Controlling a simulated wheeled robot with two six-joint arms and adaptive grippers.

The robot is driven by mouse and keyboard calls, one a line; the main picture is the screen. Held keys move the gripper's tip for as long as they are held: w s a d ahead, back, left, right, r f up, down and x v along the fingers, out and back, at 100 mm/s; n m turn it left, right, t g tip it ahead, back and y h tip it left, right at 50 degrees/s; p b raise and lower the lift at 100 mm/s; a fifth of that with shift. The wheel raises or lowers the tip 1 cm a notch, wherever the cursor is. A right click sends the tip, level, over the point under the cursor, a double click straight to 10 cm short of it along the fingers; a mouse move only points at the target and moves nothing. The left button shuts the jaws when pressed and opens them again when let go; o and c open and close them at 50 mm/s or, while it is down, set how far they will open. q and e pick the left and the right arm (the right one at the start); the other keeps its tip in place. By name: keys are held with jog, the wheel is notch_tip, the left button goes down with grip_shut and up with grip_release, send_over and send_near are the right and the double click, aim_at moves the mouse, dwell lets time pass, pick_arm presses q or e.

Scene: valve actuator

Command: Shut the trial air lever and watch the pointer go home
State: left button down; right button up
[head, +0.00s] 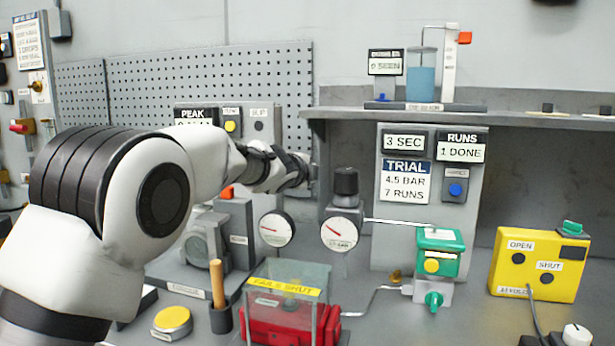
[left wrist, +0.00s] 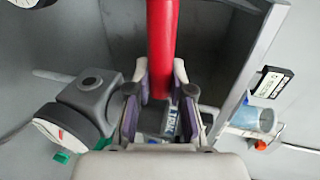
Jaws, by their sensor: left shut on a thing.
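A red lever handle (left wrist: 162,40) runs down from the top of the left wrist view and ends between the fingers of my left gripper (left wrist: 161,92), which is shut on it. In the head view my left gripper (head: 306,172) is beside the regulator with a black knob (head: 346,182); the red handle cannot be made out there. A round gauge with a red pointer (head: 341,231) hangs below the regulator, and it also shows in the left wrist view (left wrist: 60,130). A second gauge (head: 277,229) is to its left. My right gripper is out of view.
A grey shelf (head: 540,120) sits above and right of the gripper. The TRIAL panel (head: 405,230) reads 4.5 bar, 7 runs. A green actuator (head: 440,240), a yellow control box (head: 510,275), a clear guard over a red body (head: 268,318) and a cup (head: 221,318) stand on the bench.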

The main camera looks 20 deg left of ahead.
pick_arm(q)
jog(key=shift+a+r, duration=0.1)
jog(key=shift+r, duration=0.15)
